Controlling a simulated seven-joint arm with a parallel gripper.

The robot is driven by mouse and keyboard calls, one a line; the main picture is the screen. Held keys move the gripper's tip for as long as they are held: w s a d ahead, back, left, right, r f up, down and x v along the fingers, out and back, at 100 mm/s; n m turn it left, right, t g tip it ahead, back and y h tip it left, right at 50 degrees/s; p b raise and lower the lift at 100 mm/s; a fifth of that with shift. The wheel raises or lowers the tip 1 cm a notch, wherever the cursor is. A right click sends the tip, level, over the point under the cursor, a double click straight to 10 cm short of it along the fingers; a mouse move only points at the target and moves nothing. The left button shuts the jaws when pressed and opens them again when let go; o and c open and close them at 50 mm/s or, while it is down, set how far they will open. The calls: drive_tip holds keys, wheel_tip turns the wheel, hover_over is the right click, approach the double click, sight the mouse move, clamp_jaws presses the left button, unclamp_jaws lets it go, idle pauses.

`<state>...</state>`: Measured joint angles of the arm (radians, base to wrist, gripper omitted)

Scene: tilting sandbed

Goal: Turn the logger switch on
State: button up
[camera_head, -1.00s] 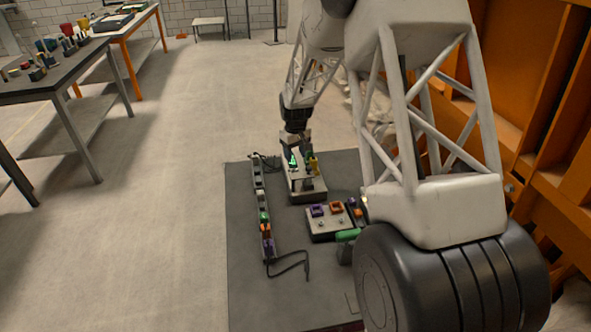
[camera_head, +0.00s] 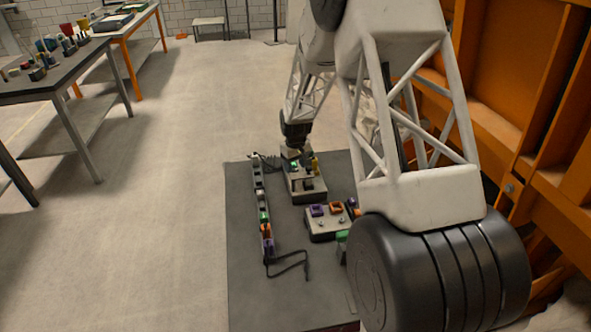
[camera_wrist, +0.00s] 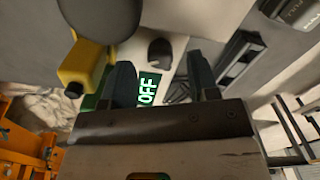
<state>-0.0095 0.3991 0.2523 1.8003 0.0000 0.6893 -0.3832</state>
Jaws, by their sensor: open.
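The logger looks like a light-topped box (camera_head: 296,184) on a dark base, standing on the dark mat. Its small green display (camera_head: 294,165) reads OFF in the wrist view (camera_wrist: 149,88). A dark rounded knob (camera_wrist: 160,51), perhaps the switch, stands on its face beyond the display. I cannot tell whether the fingers touch anything.
A power strip (camera_head: 257,181) with coloured plugs and a black cable lies left of the box. A second box (camera_head: 320,227) with purple and orange parts sits nearer on the mat (camera_head: 245,300). Orange framing (camera_head: 545,90) stands at the right.

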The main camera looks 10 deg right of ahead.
drive_tip(key=shift+f, duration=1)
drive_tip(key=shift+c, duration=0.2)
drive_tip(key=c, duration=0.9)
drive_tip(key=shift+m, duration=0.4)
drive_tip(key=m, duration=1.1)
